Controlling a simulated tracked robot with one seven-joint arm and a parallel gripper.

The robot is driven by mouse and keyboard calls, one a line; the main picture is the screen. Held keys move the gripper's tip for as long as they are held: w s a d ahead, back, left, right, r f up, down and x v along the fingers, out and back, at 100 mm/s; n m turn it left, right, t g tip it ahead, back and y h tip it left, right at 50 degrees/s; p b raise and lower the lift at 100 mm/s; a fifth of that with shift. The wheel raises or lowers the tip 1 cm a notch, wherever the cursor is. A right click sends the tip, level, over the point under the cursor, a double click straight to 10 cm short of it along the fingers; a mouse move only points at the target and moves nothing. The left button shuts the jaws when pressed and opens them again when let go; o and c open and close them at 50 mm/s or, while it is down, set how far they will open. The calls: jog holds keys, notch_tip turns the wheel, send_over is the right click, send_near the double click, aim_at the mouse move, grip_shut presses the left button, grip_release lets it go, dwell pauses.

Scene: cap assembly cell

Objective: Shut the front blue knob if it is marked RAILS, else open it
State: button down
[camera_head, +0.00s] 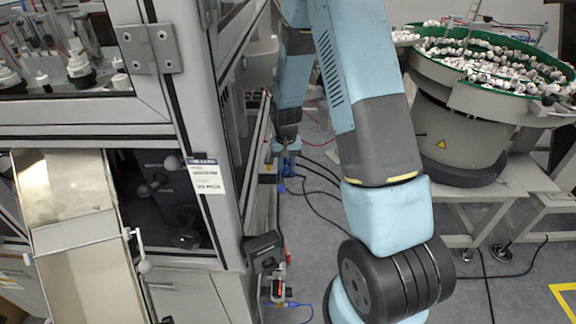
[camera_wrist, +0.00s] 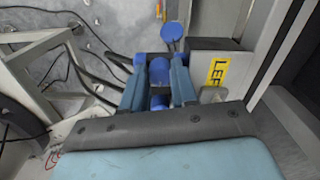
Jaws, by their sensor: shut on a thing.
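My gripper (camera_wrist: 158,62) is in the lower middle of the wrist view, with its two blue fingers on either side of a blue knob (camera_wrist: 159,73). It is shut on this knob, and the fingers hide part of the knob's sides. A second round blue knob (camera_wrist: 172,32) stands just beyond the fingertips, apart from them. A yellow label (camera_wrist: 217,72) on the grey block to the right shows the letters "LEF"; its end is not clear. In the head view my gripper (camera_head: 286,146) is small and far off, beside the cabinet, and the knob's mark cannot be read.
The grey cabinet (camera_head: 225,215) stands close on the left of the arm in the head view. A parts feeder (camera_head: 455,125) with a green-rimmed bowl is on the right. Black cables (camera_head: 325,180) lie on the floor. A metal frame (camera_wrist: 40,55) is left in the wrist view.

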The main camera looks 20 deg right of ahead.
aim_at(286, 166)
jog(key=shift+a, duration=0.1)
jog(key=c, duration=0.9)
grip_release()
jog(key=shift+o, duration=0.2)
jog(key=r, duration=0.7)
jog(key=shift+w, duration=0.3)
jog(key=shift+s+d+r, duration=0.2)
jog(key=shift+r, duration=0.3)
